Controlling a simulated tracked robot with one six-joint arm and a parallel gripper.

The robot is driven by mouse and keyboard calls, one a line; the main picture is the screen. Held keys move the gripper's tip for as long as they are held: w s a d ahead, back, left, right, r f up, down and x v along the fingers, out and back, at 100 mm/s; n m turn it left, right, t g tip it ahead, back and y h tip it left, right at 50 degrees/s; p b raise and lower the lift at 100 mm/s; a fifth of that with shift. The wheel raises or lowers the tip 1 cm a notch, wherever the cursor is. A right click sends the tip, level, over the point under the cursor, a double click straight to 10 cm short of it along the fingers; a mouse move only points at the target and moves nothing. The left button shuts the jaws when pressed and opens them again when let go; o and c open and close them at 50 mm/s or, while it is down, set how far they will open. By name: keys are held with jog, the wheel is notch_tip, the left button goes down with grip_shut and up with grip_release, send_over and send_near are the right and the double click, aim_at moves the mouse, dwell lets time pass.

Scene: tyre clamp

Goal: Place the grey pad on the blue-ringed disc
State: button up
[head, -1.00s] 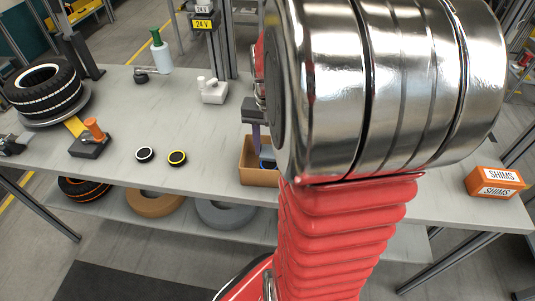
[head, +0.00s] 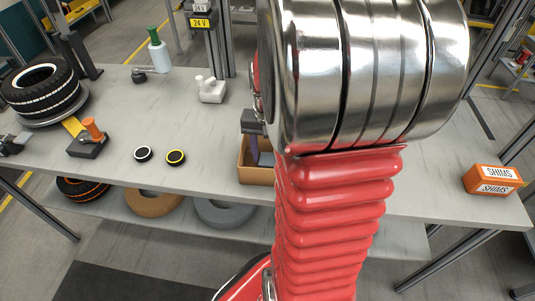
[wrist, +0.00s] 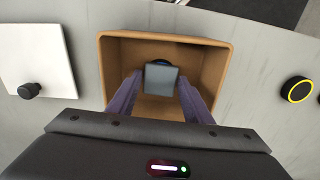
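The grey pad (wrist: 161,78) is a small square piece between the two purple fingers of my gripper (wrist: 160,84) in the wrist view. The fingertips close in on both its sides. A dark disc with a blue edge (wrist: 155,62) lies in the orange-brown bin (wrist: 227,60), mostly hidden behind the pad. I cannot tell whether pad and disc touch. In the head view my gripper (head: 254,150) reaches down into the bin (head: 256,176), and my arm hides part of it.
A yellow-ringed disc (head: 175,158) and a white-ringed disc (head: 143,154) lie left of the bin in the head view. A white plate with a black knob (wrist: 38,62) is beside the bin in the wrist view. A shims box (head: 493,180) stands far right.

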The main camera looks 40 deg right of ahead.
aim_at(266, 160)
jog(key=shift+o, duration=1.4)
notch_tip(266, 160, up, 12)
jog(key=shift+r, duration=0.15)
jog(key=s+a+n+t, duration=0.1)
jog(key=a+n+t, duration=0.1)
jog(key=a, duration=0.5)
jog(key=s+a+r+n+t, duration=0.1)
jog(key=a+n, duration=0.4)
jog(key=a, duration=0.3)
jog(key=s+a+r+n+t, duration=0.1)
jog(key=s+a+n+t, duration=0.1)
jog(key=a, duration=0.6)
jog(key=shift+a+r+n+t, duration=0.2)
jog(key=shift+n+t, duration=0.1)
jog(key=shift+n, duration=0.4)
